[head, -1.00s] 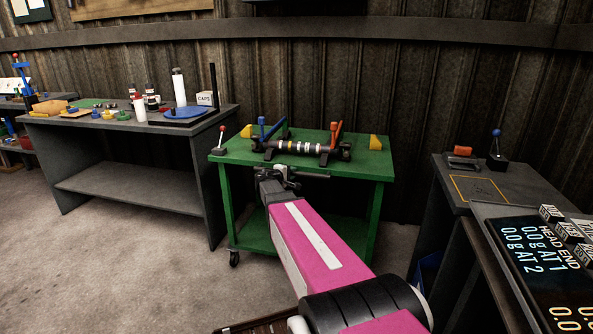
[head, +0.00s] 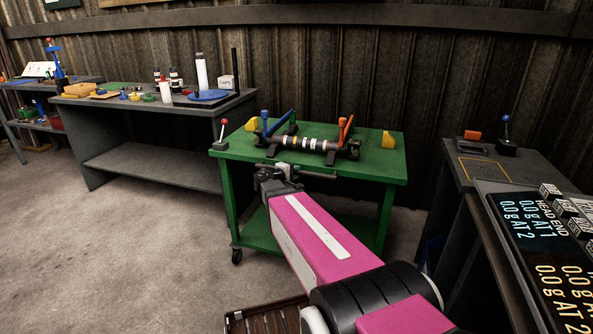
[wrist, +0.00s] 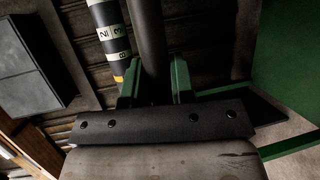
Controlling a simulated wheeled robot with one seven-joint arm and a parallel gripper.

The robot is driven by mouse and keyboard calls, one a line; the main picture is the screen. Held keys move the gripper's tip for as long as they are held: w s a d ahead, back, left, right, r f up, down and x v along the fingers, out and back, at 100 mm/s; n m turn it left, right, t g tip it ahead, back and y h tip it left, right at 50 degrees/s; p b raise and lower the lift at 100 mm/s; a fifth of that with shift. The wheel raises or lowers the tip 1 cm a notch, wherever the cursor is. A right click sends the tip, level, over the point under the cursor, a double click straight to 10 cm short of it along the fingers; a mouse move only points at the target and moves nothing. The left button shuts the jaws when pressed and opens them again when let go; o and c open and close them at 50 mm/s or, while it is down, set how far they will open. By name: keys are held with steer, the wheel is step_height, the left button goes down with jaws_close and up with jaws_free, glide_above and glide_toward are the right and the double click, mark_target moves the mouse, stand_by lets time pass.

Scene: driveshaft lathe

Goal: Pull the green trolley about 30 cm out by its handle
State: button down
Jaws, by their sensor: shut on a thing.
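The green trolley (head: 230,185) stands on castors in the middle of the head view. A grey handle bar (head: 318,175) runs along its near top edge. My gripper (head: 277,180) is at the left part of this bar and shut on it. In the wrist view, the dark bar (wrist: 151,40) passes between the two green fingertips (wrist: 154,82). On the trolley top lies a dark shaft (head: 318,144) with white and yellow bands, among blue and orange levers. The banded shaft also shows in the wrist view (wrist: 110,35). My arm hides part of the lower shelf.
A grey bench (head: 150,150) with bottles, small parts and a blue disc stands at the left, behind the trolley. Another grey bench (head: 520,165) and a display panel (head: 545,245) are at the right. A slatted brown thing (head: 265,318) lies low in front. Floor at the left is clear.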

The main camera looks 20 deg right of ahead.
steer(key=shift+s, duration=0.1)
steer(key=c, duration=1)
jaws_free()
steer(key=shift+o, duration=0.2)
steer(key=shift+a, duration=0.1)
steer(key=v, duration=1)
steer(key=shift+s+a, duration=0.2)
steer(key=shift+a, duration=0.1)
steer(key=s+d+f+m+g+y, duration=0.35)
steer(key=s+f+g+y, duration=0.25)
steer(key=s+f, duration=0.45)
steer(key=s+a+f+m+g+y, duration=0.2)
steer(key=s+a+f+m+y, duration=0.2)
steer(key=f+y, duration=0.3)
steer(key=shift+s+a+f+g, duration=0.2)
steer(key=shift+s+a+g, duration=0.05)
steer(key=shift+a+g, duration=0.15)
